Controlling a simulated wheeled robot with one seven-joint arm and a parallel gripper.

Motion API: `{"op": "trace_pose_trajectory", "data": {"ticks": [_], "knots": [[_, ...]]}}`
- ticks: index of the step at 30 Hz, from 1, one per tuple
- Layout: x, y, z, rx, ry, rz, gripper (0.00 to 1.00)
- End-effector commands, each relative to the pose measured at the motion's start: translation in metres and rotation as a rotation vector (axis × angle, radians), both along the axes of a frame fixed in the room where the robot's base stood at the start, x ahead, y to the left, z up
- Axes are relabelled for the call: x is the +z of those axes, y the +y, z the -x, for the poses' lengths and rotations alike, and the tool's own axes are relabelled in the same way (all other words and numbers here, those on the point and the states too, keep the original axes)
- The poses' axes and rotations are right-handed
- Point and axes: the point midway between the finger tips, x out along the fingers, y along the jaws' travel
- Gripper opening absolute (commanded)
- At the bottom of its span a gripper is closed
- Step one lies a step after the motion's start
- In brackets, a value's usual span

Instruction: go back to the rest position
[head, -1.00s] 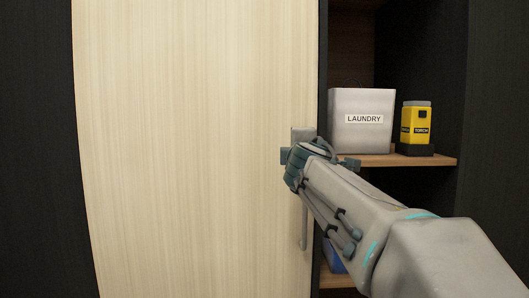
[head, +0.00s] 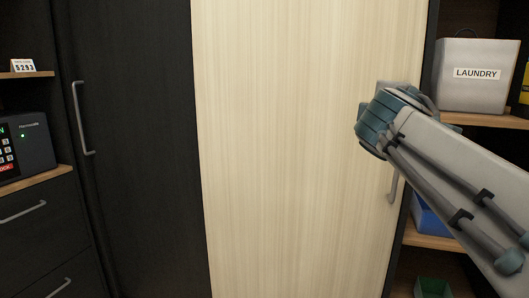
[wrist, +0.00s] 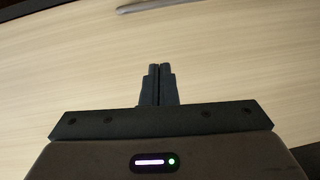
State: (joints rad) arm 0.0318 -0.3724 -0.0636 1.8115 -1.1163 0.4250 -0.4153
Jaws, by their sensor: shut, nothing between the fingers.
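My gripper shows in the wrist view (wrist: 158,84), its two dark fingers pressed together with nothing between them. It points at a pale wood door (wrist: 60,75), and part of a grey handle shows beyond the fingertips. In the head view my arm reaches in from the right, in front of the right edge of the pale door (head: 300,150). The fingers are hidden there behind my wrist. The door's grey handle (head: 393,186) shows just below my wrist.
Right of the door are open shelves with a LAUNDRY box (head: 478,88) and a blue item (head: 432,219). At left are a dark door with a handle (head: 82,118), a safe with a keypad (head: 28,147), a small number card (head: 23,65) and drawers (head: 40,225).

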Motion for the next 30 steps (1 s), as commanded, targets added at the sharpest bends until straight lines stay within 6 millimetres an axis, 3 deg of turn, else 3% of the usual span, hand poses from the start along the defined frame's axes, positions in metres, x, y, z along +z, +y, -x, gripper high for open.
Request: {"op": "trace_pose_trajectory", "data": {"ticks": [2, 8, 14, 18, 24, 30], "knots": [[-0.005, 0.003, 0.002, -0.014, 0.039, -0.113, 0.0], [-0.058, 0.02, 0.023, -0.102, 0.177, -0.484, 0.0], [-0.112, 0.048, 0.066, -0.251, 0.341, -0.835, 0.0], [-0.141, 0.075, 0.107, -0.387, 0.46, -1.057, 0.0], [-0.167, 0.109, 0.161, -0.568, 0.598, -1.282, 0.0], [-0.179, 0.125, 0.184, -0.654, 0.654, -1.371, 0.0]]}}
